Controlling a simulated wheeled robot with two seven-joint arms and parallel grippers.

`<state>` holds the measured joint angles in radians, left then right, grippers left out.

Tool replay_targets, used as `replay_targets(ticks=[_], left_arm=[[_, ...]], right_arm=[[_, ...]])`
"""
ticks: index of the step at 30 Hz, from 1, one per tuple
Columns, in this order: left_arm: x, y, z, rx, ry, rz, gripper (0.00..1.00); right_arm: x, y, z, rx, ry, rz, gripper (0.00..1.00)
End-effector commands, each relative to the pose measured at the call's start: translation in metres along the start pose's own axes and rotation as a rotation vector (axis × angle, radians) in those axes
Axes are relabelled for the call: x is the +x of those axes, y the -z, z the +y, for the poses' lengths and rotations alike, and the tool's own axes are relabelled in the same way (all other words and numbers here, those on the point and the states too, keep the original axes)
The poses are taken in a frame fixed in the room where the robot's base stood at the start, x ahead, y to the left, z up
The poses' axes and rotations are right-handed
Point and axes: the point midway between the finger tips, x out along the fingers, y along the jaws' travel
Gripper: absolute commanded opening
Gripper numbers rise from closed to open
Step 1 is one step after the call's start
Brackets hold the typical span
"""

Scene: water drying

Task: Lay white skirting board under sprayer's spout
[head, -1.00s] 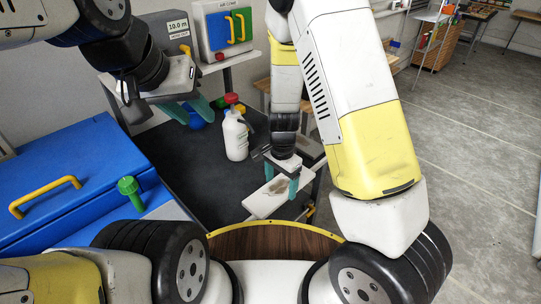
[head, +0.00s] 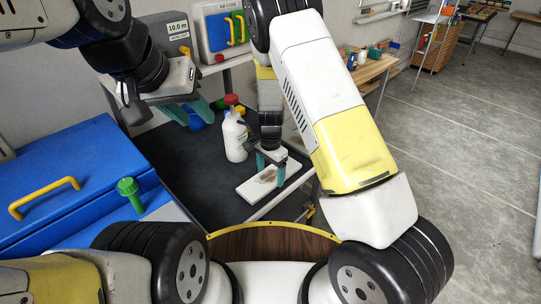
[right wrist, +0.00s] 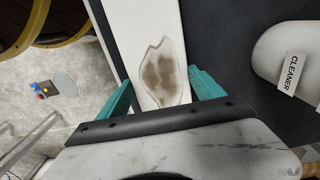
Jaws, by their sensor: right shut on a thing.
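The white skirting board (head: 250,191) with a brown stain is at the right front of the dark tabletop, its long side slanting up to the right. My right gripper (head: 270,172) is shut on it; the right wrist view shows the board (right wrist: 140,25) between the teal fingers (right wrist: 165,95). I cannot tell whether the board touches the tabletop. The white sprayer (head: 235,140) with a red top stands upright just behind and left of the board; its "CLEANER" label shows in the right wrist view (right wrist: 290,75). My left gripper (head: 188,114) is open above the table's back left.
A blue item (head: 197,124) lies below my left gripper, and a yellow-topped item is behind the sprayer. A blue chest (head: 75,170) with a yellow handle and a green knob (head: 129,188) stands at left. The dark tabletop (head: 195,185) is clear at front left.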

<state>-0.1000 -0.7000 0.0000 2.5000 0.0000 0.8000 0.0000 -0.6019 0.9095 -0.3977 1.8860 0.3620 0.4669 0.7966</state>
Motion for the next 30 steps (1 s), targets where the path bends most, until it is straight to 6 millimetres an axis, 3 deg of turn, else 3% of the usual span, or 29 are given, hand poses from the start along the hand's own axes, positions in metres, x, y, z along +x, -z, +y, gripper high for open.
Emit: replay_targets(ticks=[5,6,9,20,25,30], left_arm=[[0.0,0.0,0.0,0.0,0.0,0.0,0.36],[0.0,0.0,0.0,0.0,0.0,0.0,0.36],[0.0,0.0,0.0,0.0,0.0,0.0,0.36],[0.0,0.0,0.0,0.0,0.0,0.0,0.36],[0.0,0.0,0.0,0.0,0.0,0.0,0.36],[0.0,0.0,0.0,0.0,0.0,0.0,0.36]], right_arm=[[0.002,0.0,0.0,0.0,0.0,0.0,0.2],[0.003,0.0,0.0,0.0,-0.001,0.0,0.81],[0.002,0.0,0.0,0.0,-0.001,0.0,0.99],[-0.001,0.0,0.0,-0.001,0.0,0.0,0.99],[-0.024,0.0,-0.001,-0.003,0.003,0.001,0.99],[-0.062,0.0,-0.001,-0.003,0.004,0.001,0.99]])
